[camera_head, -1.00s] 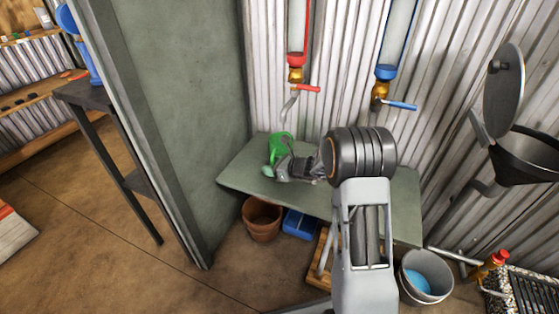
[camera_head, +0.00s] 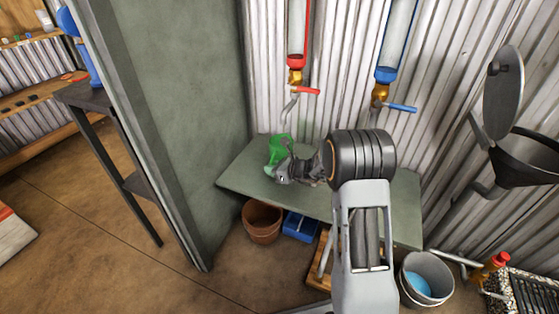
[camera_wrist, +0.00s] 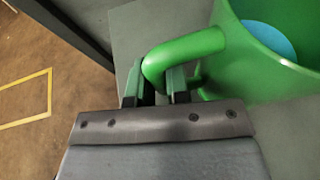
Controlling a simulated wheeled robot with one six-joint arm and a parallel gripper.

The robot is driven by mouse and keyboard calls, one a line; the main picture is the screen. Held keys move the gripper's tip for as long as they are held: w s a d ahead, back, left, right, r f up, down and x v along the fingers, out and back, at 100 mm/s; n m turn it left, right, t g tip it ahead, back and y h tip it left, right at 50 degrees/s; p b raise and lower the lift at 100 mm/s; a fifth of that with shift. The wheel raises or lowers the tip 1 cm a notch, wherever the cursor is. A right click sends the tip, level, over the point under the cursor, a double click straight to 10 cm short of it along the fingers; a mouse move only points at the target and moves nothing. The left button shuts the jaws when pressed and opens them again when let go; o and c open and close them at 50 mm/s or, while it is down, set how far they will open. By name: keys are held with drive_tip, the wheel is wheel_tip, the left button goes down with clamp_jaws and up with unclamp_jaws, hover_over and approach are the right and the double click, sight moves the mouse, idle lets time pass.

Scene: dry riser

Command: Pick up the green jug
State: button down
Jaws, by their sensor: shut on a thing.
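The green jug (camera_head: 278,147) is at the left part of the green-grey table (camera_head: 238,182), below the red-handled tap. My gripper (camera_head: 287,170) reaches it from the right, and its wrist hides part of the jug. In the wrist view the jug (camera_wrist: 275,60) fills the upper right, with its handle (camera_wrist: 185,50) pointing left. My gripper (camera_wrist: 158,84) is shut on the handle, one finger on each side. Something light blue (camera_wrist: 268,38) shows inside the jug. I cannot tell whether the jug's base touches the table.
A red-handled tap (camera_head: 304,90) and a blue-handled tap (camera_head: 398,106) hang on the corrugated wall above the table. A grey partition (camera_head: 195,110) stands close at the left. A terracotta pot (camera_head: 262,222), a blue box (camera_head: 300,226) and a bucket (camera_head: 427,278) stand below.

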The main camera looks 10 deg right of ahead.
sight(272, 161)
drive_tip(key=shift+r, duration=0.15)
drive_tip(key=shift+r+p, duration=0.4)
drive_tip(key=shift+r, duration=0.15)
wheel_tip(272, 161, up, 2)
drive_tip(key=shift+r+p, duration=0.15)
drive_tip(key=shift+p, duration=0.45)
drive_tip(key=s+a+p, duration=0.1)
drive_tip(key=s+a, duration=0.9)
drive_tip(key=s, duration=0.4)
drive_tip(key=shift+s+a, duration=0.25)
drive_tip(key=shift+a, duration=0.1)
drive_tip(key=shift+r, duration=0.15)
